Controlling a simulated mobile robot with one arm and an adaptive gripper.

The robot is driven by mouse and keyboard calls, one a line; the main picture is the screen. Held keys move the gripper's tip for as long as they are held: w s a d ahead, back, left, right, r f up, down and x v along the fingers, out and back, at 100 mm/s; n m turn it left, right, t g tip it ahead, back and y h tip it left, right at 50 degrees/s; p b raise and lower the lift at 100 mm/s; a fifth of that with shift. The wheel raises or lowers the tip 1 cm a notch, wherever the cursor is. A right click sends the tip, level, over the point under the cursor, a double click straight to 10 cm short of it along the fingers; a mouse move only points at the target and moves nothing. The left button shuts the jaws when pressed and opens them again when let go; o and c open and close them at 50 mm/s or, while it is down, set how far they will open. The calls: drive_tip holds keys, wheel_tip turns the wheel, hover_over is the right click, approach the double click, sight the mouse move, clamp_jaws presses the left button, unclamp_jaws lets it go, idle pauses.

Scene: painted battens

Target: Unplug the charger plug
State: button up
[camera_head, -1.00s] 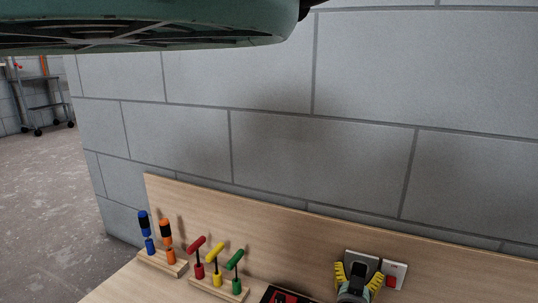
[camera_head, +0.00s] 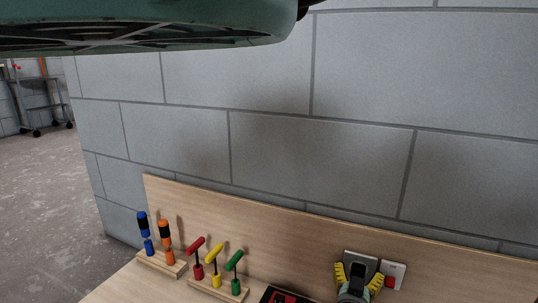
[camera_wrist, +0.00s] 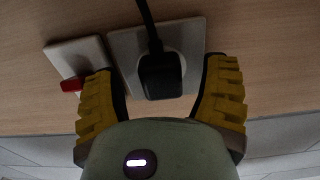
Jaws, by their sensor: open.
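The black charger plug (camera_wrist: 162,76) sits in a grey socket plate (camera_wrist: 122,46) on the wooden backboard, its black cable running away from it. My gripper (camera_wrist: 160,95) is open, with one yellow ribbed finger on each side of the plug. Gaps show between both fingers and the plug in the wrist view. In the head view my gripper (camera_head: 358,278) is at the lower right in front of the socket plate (camera_head: 360,258), and the plug is largely hidden or hard to tell from the gripper there.
A white switch plate with a red rocker (camera_head: 391,280) is right beside the socket. Blue and orange screwdrivers (camera_head: 166,240) and red, yellow and green T-handled tools (camera_head: 215,264) stand in wooden holders to the left. A black and red item (camera_head: 285,296) lies on the bench.

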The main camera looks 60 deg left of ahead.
drive_tip(key=shift+o, duration=0.2)
drive_tip(key=shift+s+a, duration=0.1)
clamp_jaws()
idle(0.6)
drive_tip(key=shift+s, duration=0.1)
drive_tip(key=shift+p+v, duration=1.45)
drive_tip(key=shift+v, duration=1.45)
drive_tip(key=shift+d, duration=0.2)
drive_tip(key=shift+s+d+p, duration=0.3)
drive_tip(key=shift+s+d, duration=0.05)
drive_tip(key=shift+s, duration=0.2)
drive_tip(key=shift+f+b, duration=3.55)
drive_tip(key=shift+f, duration=0.45)
drive_tip(key=shift+c, duration=0.9)
unclamp_jaws()
drive_tip(key=shift+r, duration=0.1)
